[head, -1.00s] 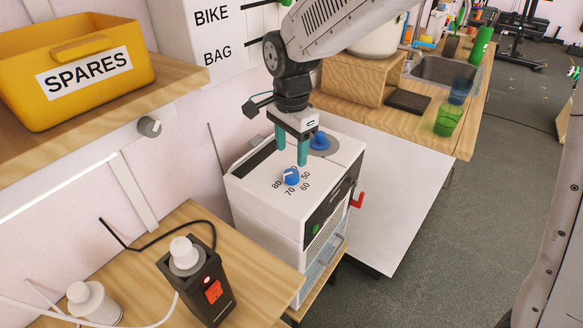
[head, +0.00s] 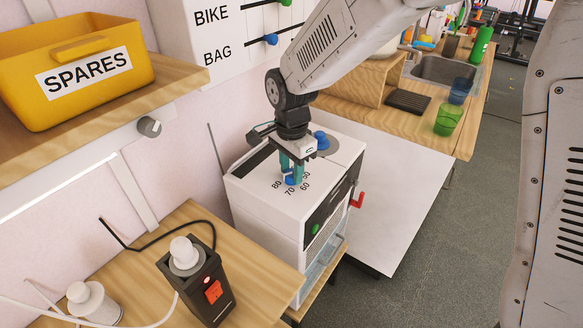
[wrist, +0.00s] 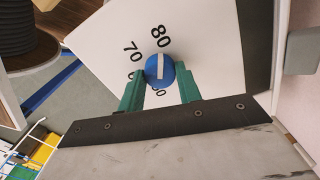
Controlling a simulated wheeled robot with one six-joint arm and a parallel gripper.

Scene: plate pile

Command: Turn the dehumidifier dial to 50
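The dehumidifier (head: 255,205) is a white box with a black and glass front. Its blue dial (head: 290,180) sits on the top among printed numbers. In the wrist view the dial (wrist: 151,70) has a white line running up and down the picture, its upper end toward the 80. I cannot tell which end is the pointer. The 70 shows to the left; the number below is partly covered, and the 50 is hidden there. My gripper (head: 291,170) points down over the dial. In the wrist view its two green fingers (wrist: 160,84) stand open on either side of it; contact is unclear.
A second blue knob (head: 321,140) on a grey disc stands behind the dial. A red lever (head: 357,200) sticks out at the dehumidifier's right side. A black device with a red switch (head: 214,291) stands on the wooden bench at front left. A yellow SPARES bin (head: 75,75) sits on the shelf.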

